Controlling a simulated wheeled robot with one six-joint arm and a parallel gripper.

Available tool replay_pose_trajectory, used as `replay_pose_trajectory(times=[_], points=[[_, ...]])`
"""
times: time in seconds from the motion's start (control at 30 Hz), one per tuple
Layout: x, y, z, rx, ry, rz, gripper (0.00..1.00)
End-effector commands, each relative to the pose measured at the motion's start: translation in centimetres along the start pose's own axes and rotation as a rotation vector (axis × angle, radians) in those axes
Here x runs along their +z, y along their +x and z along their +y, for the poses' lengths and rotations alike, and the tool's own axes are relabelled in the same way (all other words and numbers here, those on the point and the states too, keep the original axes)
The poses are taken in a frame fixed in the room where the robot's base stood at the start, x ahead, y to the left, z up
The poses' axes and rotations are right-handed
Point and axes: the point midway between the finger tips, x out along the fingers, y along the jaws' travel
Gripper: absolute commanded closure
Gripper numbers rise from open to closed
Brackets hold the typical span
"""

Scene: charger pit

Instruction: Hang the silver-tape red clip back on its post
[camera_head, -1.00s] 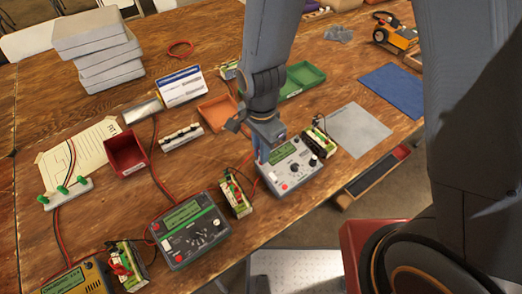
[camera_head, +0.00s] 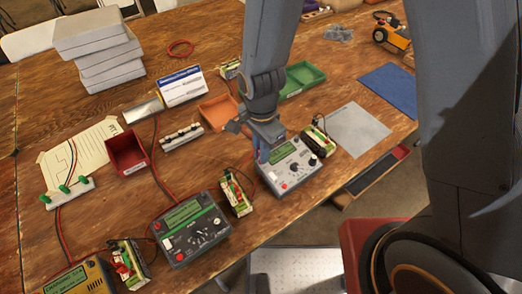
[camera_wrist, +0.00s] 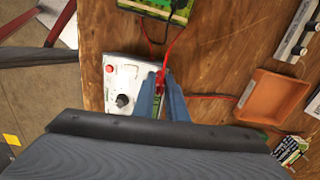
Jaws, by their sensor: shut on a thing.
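My gripper (camera_head: 263,156) is low at the left end of the white-grey charger (camera_head: 292,168). In the wrist view its blue-grey fingers (camera_wrist: 163,94) are shut on a small red clip (camera_wrist: 161,77), mostly hidden between them. I cannot make out silver tape on it. A red lead runs up from the clip to a green battery pack at the picture's top. A white strip with several upright posts (camera_head: 181,138) lies on the table, left of my gripper. Another white strip with green-topped posts (camera_head: 66,193) lies farther left. I cannot tell which post is the clip's own.
A green-faced charger (camera_head: 190,232) and a yellow charger (camera_head: 85,278) stand along the front edge, with battery packs (camera_head: 236,195) between. A red bin (camera_head: 127,153), orange tray (camera_head: 217,112) and green tray (camera_head: 303,79) stand behind. Loose leads cross the table.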

Motion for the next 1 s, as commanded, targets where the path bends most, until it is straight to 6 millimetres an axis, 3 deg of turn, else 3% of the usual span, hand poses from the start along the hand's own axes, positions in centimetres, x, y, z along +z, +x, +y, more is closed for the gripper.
replay_pose_trajectory(times=[0.43,0.47,0.57,1.0], points=[[-0.01,0.03,0.0,0.0,0.0,0.0,1.0],[-0.01,0.03,0.0,0.0,0.0,0.0,0.83],[0.0,0.02,0.0,0.0,0.0,0.0,0.66],[0.0,0.02,0.01,0.0,0.0,0.0,0.66]])
